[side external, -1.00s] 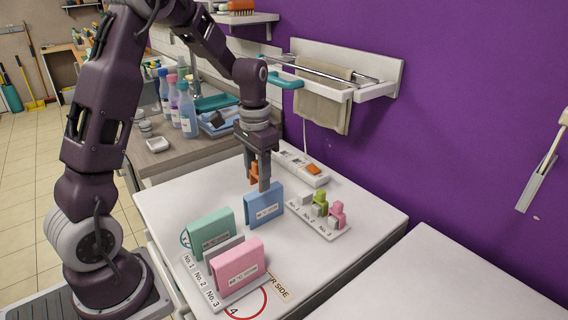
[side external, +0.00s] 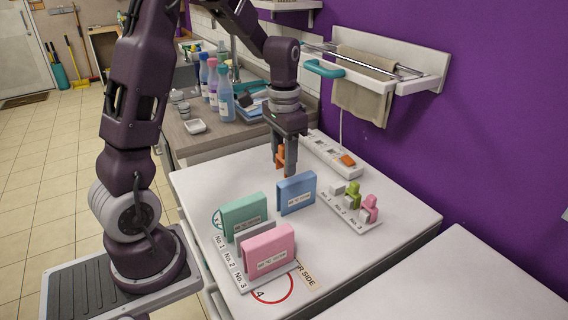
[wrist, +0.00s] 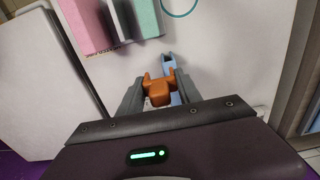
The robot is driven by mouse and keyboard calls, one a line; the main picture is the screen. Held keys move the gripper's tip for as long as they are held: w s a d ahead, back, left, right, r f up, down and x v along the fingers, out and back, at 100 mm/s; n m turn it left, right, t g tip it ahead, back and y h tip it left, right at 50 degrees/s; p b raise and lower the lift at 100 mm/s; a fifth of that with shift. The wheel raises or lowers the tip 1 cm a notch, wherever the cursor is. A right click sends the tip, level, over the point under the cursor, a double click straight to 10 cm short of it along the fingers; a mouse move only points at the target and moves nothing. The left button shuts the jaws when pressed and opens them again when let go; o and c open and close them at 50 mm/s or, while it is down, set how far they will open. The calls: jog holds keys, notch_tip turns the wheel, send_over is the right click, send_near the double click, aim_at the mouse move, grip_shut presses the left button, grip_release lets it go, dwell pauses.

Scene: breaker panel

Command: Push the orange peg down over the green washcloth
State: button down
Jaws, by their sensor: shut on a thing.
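My gripper (side external: 283,168) is shut on the orange peg (side external: 281,157), above the white table behind the blue block. In the wrist view the orange peg (wrist: 158,90) sits between my two fingers. A green rectangular block (side external: 244,215) stands at slot No. 1 of a labelled holder (side external: 240,277), with a pink block (side external: 268,251) at the front. I cannot tell whether the green block is a washcloth. The only clear hanging cloth is a grey-beige towel (side external: 362,98) on the wall rack.
The blue block (side external: 296,194) stands upright near my fingers. A numbered base (side external: 357,218) holds small green (side external: 353,194) and pink (side external: 370,208) pieces. A white power strip (side external: 325,150) with an orange switch lies behind. The table's front right is clear.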

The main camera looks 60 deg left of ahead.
jog(key=shift+r, duration=2.1)
jog(key=shift+s, duration=0.1)
send_over(243, 201)
jog(key=shift+r, duration=0.1)
jog(key=shift+f, duration=3.5)
jog(key=shift+f, duration=2.25)
jog(key=c, duration=0.7)
grip_release()
jog(key=shift+c, duration=0.2)
